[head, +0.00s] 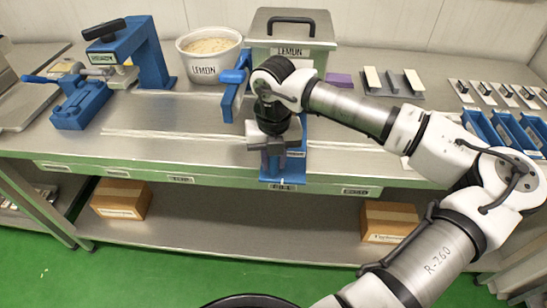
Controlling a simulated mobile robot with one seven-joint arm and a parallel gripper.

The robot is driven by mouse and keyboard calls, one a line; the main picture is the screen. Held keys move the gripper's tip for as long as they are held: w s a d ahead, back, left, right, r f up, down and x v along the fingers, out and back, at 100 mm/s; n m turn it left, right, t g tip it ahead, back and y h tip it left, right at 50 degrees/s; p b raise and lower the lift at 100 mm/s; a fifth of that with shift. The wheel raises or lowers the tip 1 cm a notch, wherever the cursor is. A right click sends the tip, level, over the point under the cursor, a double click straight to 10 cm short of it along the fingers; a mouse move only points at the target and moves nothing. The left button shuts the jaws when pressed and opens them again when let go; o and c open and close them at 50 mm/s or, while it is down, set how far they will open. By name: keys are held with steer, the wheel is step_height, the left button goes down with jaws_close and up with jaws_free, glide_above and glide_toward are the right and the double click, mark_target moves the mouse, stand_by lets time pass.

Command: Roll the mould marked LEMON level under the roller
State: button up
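My gripper (277,148) points down over a blue device (284,172) at the front edge of the bench, in the middle of the head view. My wrist and hand hide most of this device, and I cannot tell whether the fingers hold anything. A blue upright part (232,95) shows just left of my wrist. LEMON is readable on a white tub (204,70) and on a lidded metal box (291,51). I cannot make out a mould marked LEMON.
Blue trays (482,128) lie at the right. A grey holder with cream blocks (392,82) and a purple block (338,80) lie behind my arm. Cardboard boxes (120,200) sit on the lower shelf. The bench left of my gripper (185,125) is clear.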

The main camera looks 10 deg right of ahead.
jaws_close()
steer(key=shift+a, duration=0.1)
steer(key=shift+w+a, duration=0.1)
steer(key=shift+a, duration=0.1)
steer(key=w+a+b, duration=0.4)
steer(key=a, duration=0.9)
steer(key=w+a+b, duration=0.4)
steer(key=a+b, duration=0.1)
steer(key=a, duration=0.9)
steer(key=shift+w, duration=0.35)
steer(key=shift+r, duration=0.1)
steer(key=o, duration=0.9)
jaws_free()
steer(key=shift+c, duration=0.2)
